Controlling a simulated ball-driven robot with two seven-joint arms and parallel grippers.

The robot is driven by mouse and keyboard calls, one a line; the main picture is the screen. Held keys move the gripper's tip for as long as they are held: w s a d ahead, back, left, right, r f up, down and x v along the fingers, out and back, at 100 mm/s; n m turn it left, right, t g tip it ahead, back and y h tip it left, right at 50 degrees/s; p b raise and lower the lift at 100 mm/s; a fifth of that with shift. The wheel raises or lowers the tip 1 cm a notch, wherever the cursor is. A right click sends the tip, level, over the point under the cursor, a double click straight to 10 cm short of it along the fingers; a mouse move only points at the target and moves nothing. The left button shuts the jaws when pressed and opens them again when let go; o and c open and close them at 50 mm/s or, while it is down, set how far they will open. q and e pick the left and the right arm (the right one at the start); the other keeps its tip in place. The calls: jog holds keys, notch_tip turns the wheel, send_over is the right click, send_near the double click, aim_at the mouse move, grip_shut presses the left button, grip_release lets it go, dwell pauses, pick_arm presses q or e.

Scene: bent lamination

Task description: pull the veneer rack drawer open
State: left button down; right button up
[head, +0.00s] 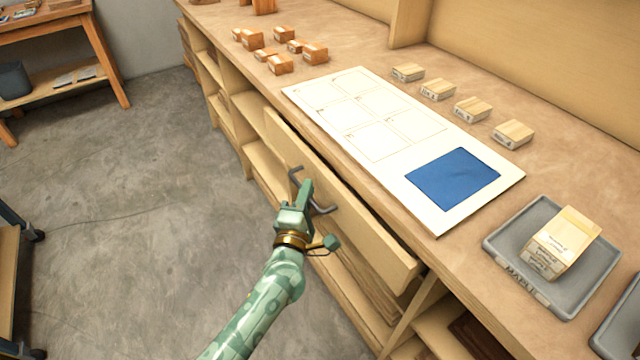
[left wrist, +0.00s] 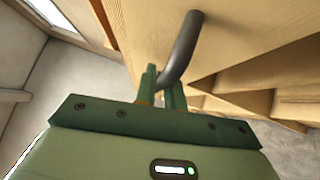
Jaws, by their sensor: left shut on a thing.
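The veneer rack drawer (head: 353,217) is a long pale wood front under the bench top. It stands slightly out from the cabinet, with a dark gap along its top edge at the right. Its dark grey bar handle (head: 322,208) is partly hidden by my gripper. My left gripper (head: 304,190) is shut on the handle in front of the drawer. In the left wrist view the gripper's green fingers (left wrist: 161,90) close around the curved handle (left wrist: 184,45). My right gripper does not show.
On the bench top lie a white board (head: 462,142) with a blue square (head: 453,178), several small wood blocks (head: 513,133) and a grey tray (head: 501,262) holding a wooden block (head: 562,243). Open shelves (head: 262,150) lie below. The concrete floor (head: 150,240) at the left is clear.

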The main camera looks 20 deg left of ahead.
pick_arm(q)
jog(key=s+a+p, duration=0.5)
jog(key=s+a, duration=1)
jog(key=s, duration=0.4)
jog(key=shift+s+p, duration=0.2)
jog(key=shift+p, duration=0.15)
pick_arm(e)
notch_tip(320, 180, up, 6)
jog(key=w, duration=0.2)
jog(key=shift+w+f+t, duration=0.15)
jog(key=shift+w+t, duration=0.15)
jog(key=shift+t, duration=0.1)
pick_arm(q)
jog(key=shift+f, duration=0.1)
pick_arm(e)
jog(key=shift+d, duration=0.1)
pick_arm(q)
jog(key=c, duration=1.5)
grip_release()
jog(key=s+d+f+p, duration=0.1)
jog(key=s+d+f, duration=0.1)
jog(key=s, duration=1.4)
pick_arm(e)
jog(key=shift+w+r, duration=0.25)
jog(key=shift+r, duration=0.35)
pick_arm(q)
jog(key=shift+d, duration=0.1)
